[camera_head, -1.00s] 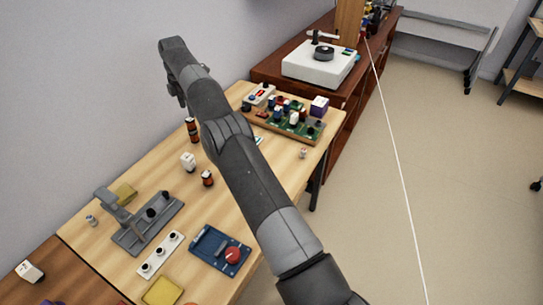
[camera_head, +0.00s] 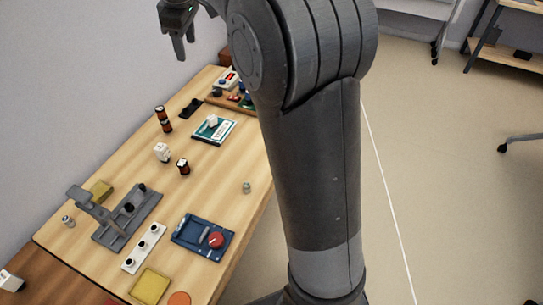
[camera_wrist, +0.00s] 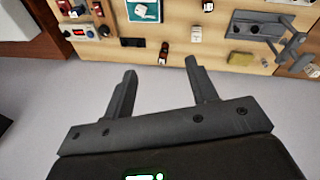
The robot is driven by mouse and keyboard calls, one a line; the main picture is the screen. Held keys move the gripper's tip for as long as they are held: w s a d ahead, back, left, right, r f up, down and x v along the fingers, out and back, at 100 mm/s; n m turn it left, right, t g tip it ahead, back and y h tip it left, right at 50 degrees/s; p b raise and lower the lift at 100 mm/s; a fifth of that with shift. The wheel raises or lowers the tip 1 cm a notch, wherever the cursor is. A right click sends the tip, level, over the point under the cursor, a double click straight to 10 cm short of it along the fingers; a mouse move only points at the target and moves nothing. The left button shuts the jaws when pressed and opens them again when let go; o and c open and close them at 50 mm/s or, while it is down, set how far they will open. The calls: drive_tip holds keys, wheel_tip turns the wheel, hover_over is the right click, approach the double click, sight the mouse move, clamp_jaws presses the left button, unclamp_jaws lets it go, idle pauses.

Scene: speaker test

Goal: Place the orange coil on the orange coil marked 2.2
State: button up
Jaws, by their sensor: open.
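A dark-ended orange-brown coil (camera_head: 183,166) stands on the wooden table, beside a white block (camera_head: 162,152). Farther back, near the wall, a taller piece with orange-brown and black bands (camera_head: 163,119) looks like two coils stacked; it also shows in the wrist view (camera_wrist: 164,52). The single coil shows at the top edge of the wrist view (camera_wrist: 208,5). I cannot read any marking such as 2.2. My gripper (camera_head: 180,52) is raised and apart from the table. In the wrist view my gripper (camera_wrist: 160,68) is open and empty, its fingers pointing toward the table edge by the stack.
The wooden table (camera_head: 215,175) also holds a grey fixture (camera_head: 120,225), a blue tray with a red knob (camera_head: 203,238), a white strip with black knobs (camera_head: 143,248), a teal board (camera_head: 213,130) and yellow pads. My arm hides the table's far right. Floor lies to the right.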

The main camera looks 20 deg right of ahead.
drive_tip(key=s+d+r+m, duration=0.2)
drive_tip(key=s+d+m, duration=0.1)
drive_tip(key=s, duration=0.7)
drive_tip(key=s+d+f+m+t, duration=0.1)
drive_tip(key=s+f+m, duration=0.3)
drive_tip(key=s, duration=0.8)
drive_tip(key=s+d+f+m+t, duration=0.1)
drive_tip(key=s+d+f+m, duration=0.3)
drive_tip(key=s+f, duration=0.3)
drive_tip(key=s, duration=0.5)
drive_tip(key=shift+s+f+m+t, duration=0.15)
drive_tip(key=shift+f+m+t, duration=0.05)
drive_tip(key=shift+m+t, duration=0.2)
